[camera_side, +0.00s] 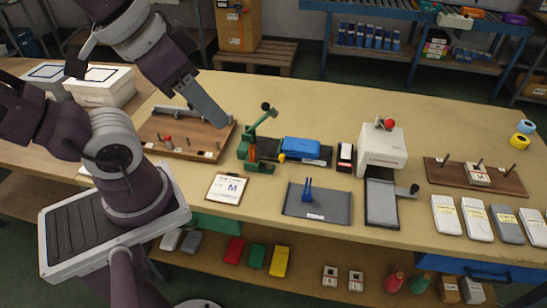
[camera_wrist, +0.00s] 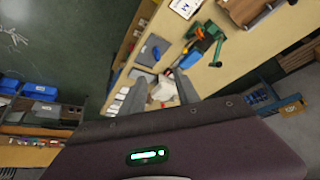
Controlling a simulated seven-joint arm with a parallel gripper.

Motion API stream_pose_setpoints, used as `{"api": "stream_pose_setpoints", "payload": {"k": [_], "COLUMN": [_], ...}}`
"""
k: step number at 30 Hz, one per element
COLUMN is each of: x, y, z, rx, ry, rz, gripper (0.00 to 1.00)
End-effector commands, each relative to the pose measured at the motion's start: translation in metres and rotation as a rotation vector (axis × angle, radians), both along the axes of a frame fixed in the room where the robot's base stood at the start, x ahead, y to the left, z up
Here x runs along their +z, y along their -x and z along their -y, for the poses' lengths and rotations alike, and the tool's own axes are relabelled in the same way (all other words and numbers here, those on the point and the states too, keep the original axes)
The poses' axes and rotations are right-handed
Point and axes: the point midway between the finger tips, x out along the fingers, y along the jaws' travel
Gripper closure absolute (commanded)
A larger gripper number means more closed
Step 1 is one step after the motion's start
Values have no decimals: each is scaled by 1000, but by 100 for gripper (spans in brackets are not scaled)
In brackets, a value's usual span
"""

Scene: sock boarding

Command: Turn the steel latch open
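I cannot make out the steel latch for certain. A wooden board (camera_side: 156,124) at the left of the table carries a grey metal bar (camera_side: 181,109) along its back, small pegs and a red-topped piece (camera_side: 168,142). The board also shows at the top right of the wrist view (camera_wrist: 239,11). My gripper (camera_side: 222,122) hangs over the board's right side in the side view, partly hiding it. In the wrist view my gripper (camera_wrist: 160,78) has its two fingers apart with nothing between them. A white press (camera_side: 383,149) with a red knob stands farther right.
A green clamp device (camera_side: 262,140) and a blue block (camera_side: 300,147) stand right of the board. A second pegged board (camera_side: 450,172) and several packs are at the right.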

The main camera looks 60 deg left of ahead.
Motion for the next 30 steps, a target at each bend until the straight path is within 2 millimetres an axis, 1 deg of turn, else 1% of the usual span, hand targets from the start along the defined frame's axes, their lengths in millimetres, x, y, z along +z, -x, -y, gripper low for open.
{"api": "stream_pose_setpoints", "payload": {"k": [2, 4, 5, 6, 8, 9, 11, 12, 14, 15, 18, 21, 23, 30], "x": [0, -3, -6, -13, -31, -47, -76, -97, -129, -149, -186, -204, -213, -258], "y": [-11, -35, -50, -72, -105, -126, -155, -170, -187, -195, -205, -208, -208, -207], "z": [0, -1, -3, -6, -15, -22, -36, -47, -62, -71, -88, -96, -98, -97], "rx": [45, 157, 226, 333, 511, 632, 817, 934, 1093, 1182, 1342, 1415, 1429, 1427], "ry": [36, 113, 153, 207, 278, 315, 353, 367, 375, 375, 364, 356, 354, 354], "rz": [-27, -85, -116, -161, -228, -267, -316, -344, -372, -384, -398, -399, -401, -404], "gripper": [62, 62, 62, 62, 62, 62, 62, 62, 62, 62, 62, 62, 62, 62]}}
